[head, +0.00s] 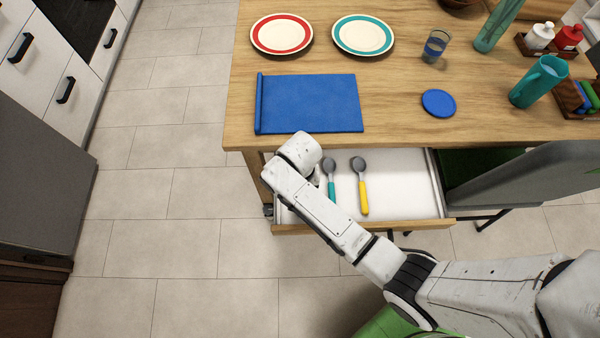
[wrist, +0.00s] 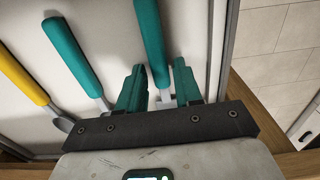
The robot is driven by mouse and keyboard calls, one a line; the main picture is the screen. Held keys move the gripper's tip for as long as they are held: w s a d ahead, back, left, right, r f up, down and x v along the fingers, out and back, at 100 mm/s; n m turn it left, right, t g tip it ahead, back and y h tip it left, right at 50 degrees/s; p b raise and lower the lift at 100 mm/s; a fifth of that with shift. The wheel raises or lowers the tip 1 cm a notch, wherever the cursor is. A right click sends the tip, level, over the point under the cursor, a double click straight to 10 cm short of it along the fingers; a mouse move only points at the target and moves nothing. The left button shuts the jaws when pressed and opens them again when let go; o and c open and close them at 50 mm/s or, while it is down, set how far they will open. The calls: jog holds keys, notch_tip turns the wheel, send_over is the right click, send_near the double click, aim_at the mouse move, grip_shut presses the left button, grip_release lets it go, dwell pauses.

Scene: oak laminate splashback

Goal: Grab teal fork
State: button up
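A teal-handled utensil (wrist: 150,40) lies in the open drawer (head: 410,185). Its grey metal part shows just between my fingers in the wrist view, and its head is hidden under my gripper, so I cannot see fork tines. My gripper (wrist: 160,68) is open, with one green finger on each side of this utensil. I cannot tell whether either finger touches it. In the head view, my arm hides the gripper and this utensil. A teal spoon (head: 331,188) lies beside it, also in the wrist view (wrist: 75,55).
A yellow-handled spoon (head: 363,195) lies right of the teal spoon. The drawer's side wall (wrist: 228,40) is close to my gripper. Above the drawer, the wooden tabletop (head: 400,125) holds a blue mat (head: 310,103), a blue disc (head: 438,103), plates and a teal pitcher (head: 538,82).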

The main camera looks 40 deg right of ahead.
grip_shut()
